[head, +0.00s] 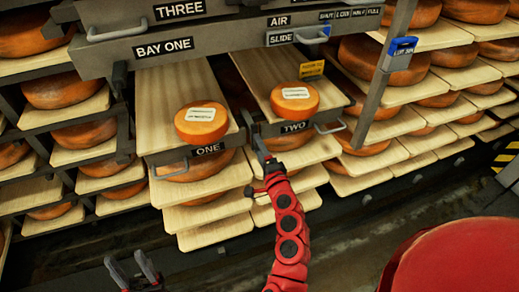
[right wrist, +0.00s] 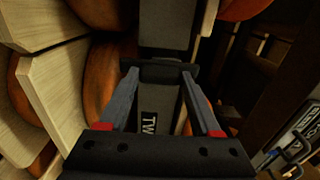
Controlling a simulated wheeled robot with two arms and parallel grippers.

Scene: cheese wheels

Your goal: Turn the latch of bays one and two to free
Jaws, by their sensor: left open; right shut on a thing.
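Bay one's drawer front with its ONE label (head: 208,149) and bay two's with its TWO label (head: 294,127) stand side by side, each below a board bearing a cheese wheel. My right gripper (head: 266,164) is at the left end of bay two's front. In the right wrist view its fingers are closed on a dark latch piece (right wrist: 160,70), with the TWO label partly visible between them. A dark upright piece (head: 120,78) at bay one's left looks like its latch; its setting is unclear. My left gripper (head: 133,268) is open and empty, low and left, apart from the rack.
A grey beam with the BAY ONE sign (head: 164,47) crosses above the boards. Metal handles (head: 172,168) stick out from the drawer fronts. Racks of cheese lie on both sides. A large red round object (head: 460,258) fills the lower right.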

